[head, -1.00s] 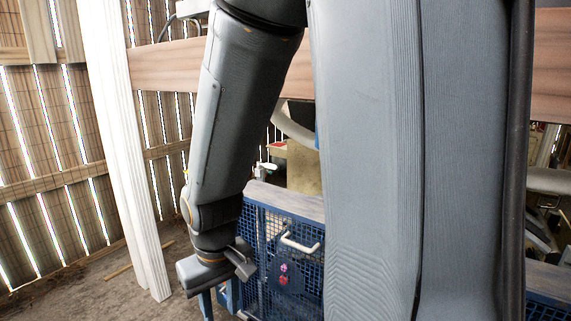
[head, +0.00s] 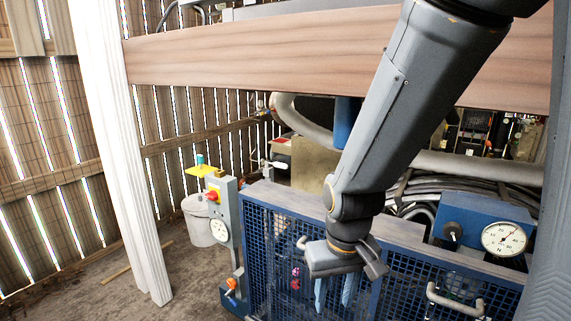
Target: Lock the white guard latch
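A blue mesh guard (head: 262,262) stands low in front of the machine. A pale handle (head: 302,243) on its left part is partly covered by my wrist. A second pale handle (head: 455,301) is on the guard's right part. I cannot tell which pale fitting, if any, is the white latch, or its position. My gripper (head: 334,292) points down in front of the guard, just right of the left handle. Its two blue fingers look apart, with nothing visible between them. The guard directly behind my wrist is hidden.
A grey control post (head: 222,225) with a red-and-yellow switch stands left of the guard. A pressure gauge (head: 503,239) is at right. A white bucket (head: 203,222) is behind the post. A white timber post (head: 125,160) and wooden beam (head: 250,50) frame the view.

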